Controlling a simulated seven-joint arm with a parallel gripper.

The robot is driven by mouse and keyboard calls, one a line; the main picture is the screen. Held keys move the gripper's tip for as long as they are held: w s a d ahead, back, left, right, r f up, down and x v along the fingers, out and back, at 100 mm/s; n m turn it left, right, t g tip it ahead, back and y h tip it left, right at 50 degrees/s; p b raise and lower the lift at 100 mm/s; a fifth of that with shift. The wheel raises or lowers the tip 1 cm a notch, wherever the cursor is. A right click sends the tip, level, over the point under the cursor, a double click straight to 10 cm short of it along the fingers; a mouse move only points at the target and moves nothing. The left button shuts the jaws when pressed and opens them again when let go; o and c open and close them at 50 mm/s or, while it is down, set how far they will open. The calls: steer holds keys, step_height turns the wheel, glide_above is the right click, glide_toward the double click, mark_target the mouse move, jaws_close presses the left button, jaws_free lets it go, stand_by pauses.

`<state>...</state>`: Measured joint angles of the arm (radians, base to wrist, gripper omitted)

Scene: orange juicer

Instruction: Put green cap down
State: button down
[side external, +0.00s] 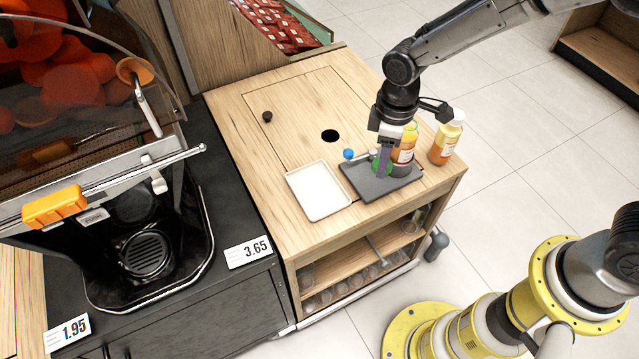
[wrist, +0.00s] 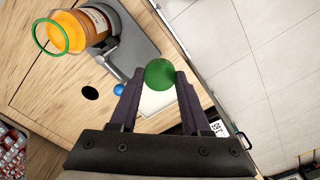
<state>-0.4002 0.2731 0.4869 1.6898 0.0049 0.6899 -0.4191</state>
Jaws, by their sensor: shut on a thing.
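My gripper (wrist: 160,84) is shut on the round green cap (wrist: 159,74), which sits between the dark fingertips. In the side external view my gripper (side external: 382,162) points down over the dark grey tray (side external: 402,185), and a bit of the green cap (side external: 376,166) shows beside the fingers. How far the cap is above the tray I cannot tell. An orange juice bottle (side external: 406,150) stands on the tray right behind the fingers, partly hidden. In the wrist view the bottle (wrist: 98,22) has a green ring (wrist: 50,37) at its neck.
A second juice bottle (side external: 444,143) stands right of the tray near the counter edge. A small blue cap (side external: 348,154) lies by the tray. A white tray (side external: 320,190) lies to the left, with a dark hole (side external: 330,136) in the wooden top behind. The back left wood is mostly clear.

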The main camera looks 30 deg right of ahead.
steer(key=shift+s+a+f, duration=0.3)
steer(key=shift+s+a, duration=0.35)
steer(key=shift+s, duration=0.05)
glide_above(319, 186)
steer(key=shift+n, duration=0.4)
steer(key=f, duration=0.9)
steer(key=shift+s+d+f, duration=0.1)
steer(key=shift+s+f, duration=0.1)
steer(key=shift+w+f, duration=0.15)
steer(key=shift+f, duration=1.65)
steer(key=shift+f, duration=0.1)
steer(key=shift+c, duration=1.8)
jaws_free()
